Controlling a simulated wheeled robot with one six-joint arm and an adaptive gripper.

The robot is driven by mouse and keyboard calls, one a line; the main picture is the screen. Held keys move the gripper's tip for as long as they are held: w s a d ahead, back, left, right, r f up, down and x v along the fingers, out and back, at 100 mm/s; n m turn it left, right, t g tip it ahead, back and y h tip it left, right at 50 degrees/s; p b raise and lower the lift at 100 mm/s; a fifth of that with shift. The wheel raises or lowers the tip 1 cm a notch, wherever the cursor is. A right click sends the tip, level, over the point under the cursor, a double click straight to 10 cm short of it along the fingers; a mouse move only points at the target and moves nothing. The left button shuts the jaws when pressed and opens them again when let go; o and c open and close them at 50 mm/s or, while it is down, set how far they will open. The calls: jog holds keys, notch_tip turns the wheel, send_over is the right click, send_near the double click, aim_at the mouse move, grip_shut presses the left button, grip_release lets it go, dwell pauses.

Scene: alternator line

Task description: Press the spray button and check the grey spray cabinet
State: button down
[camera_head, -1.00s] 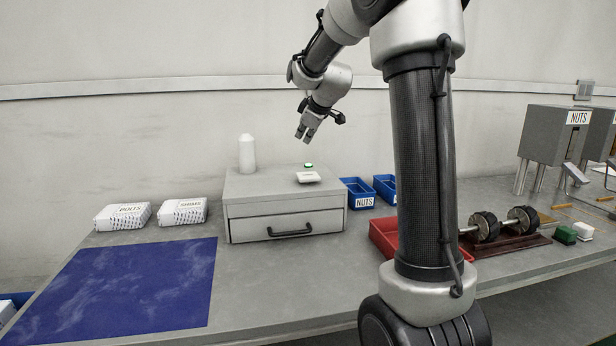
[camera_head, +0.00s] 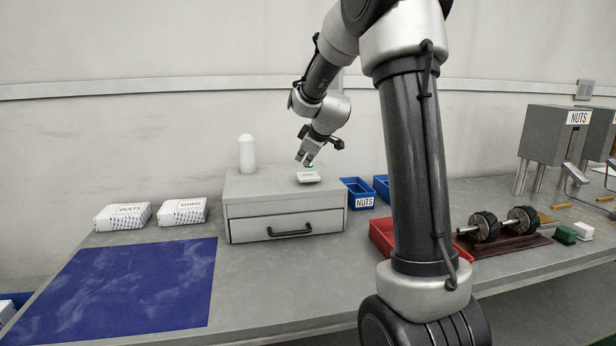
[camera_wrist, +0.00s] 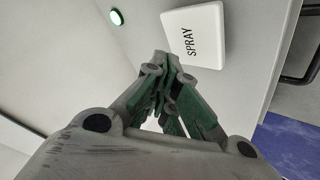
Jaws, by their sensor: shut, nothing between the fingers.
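The grey spray cabinet (camera_head: 236,197) stands on the bench with its front drawer (camera_head: 265,228) shut. A white plate (camera_wrist: 205,22) lettered SPRAY lies on its top. The small green button (camera_wrist: 116,17) with a pale rim shows near the plate in the wrist view. My gripper (camera_head: 304,163) points down just above the plate and button, its fingers shut and empty. In the head view the fingertips partly hide the button. In the wrist view the fingertips lie beside the plate and apart from the button. I cannot tell whether they touch anything.
A white bottle (camera_head: 247,153) stands at the cabinet's back left. Blue bins (camera_head: 364,202) and a red tray (camera_head: 379,240) are to its right. White boxes (camera_head: 122,222) and a blue mat (camera_head: 128,288) are to its left. Shafts (camera_head: 503,222) sit on a stand at right.

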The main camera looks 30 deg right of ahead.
aim_at(302, 173)
jog(key=shift+f, duration=0.75)
dwell(0.9)
jog(key=shift+f, duration=0.4)
jog(key=shift+f, duration=0.8)
dwell(0.7)
jog(key=shift+r, duration=1.25)
jog(key=shift+r, duration=2.5)
